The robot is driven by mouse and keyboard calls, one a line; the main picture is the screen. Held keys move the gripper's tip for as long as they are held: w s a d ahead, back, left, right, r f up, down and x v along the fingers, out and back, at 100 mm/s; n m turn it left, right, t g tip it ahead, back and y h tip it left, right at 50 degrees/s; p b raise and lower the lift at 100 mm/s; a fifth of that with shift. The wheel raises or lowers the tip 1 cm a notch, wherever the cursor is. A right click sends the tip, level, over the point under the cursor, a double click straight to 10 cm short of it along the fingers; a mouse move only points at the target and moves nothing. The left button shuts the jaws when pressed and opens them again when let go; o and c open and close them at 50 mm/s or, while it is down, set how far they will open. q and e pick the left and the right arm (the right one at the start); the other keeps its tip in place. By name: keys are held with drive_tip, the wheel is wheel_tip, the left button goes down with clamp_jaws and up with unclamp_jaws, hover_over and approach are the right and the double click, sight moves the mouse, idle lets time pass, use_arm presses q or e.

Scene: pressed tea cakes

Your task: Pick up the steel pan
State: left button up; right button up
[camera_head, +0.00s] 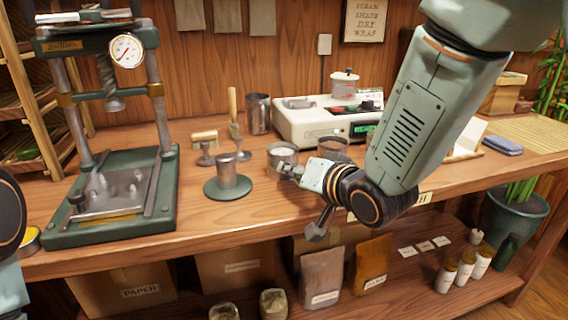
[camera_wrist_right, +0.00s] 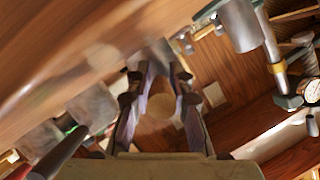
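The small steel pan (camera_head: 282,151), a shallow round metal cup with a pale inside, is on or just above the wooden bench, in front of the white scale. My right gripper (camera_head: 291,171) reaches in from the right, its fingertips at the pan's near side. In the right wrist view, the dark fingers of my right gripper (camera_wrist_right: 161,66) converge with a gap between their tips. A blurred grey shape, possibly the pan, lies at the tips. I cannot tell whether the fingers grip it. My left gripper is out of view; only part of my left arm shows at the left edge.
A white scale (camera_head: 299,124) stands behind. Left of the pan are a metal cylinder on a green round base (camera_head: 229,188), a steel cup (camera_head: 258,113) and a wooden-handled tool (camera_head: 232,104). A green press (camera_head: 110,232) fills the left. The bench front between is clear.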

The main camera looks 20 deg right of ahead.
drive_tip(key=shift+s+r, duration=0.1)
clamp_jaws()
drive_tip(key=shift+r, duration=0.15)
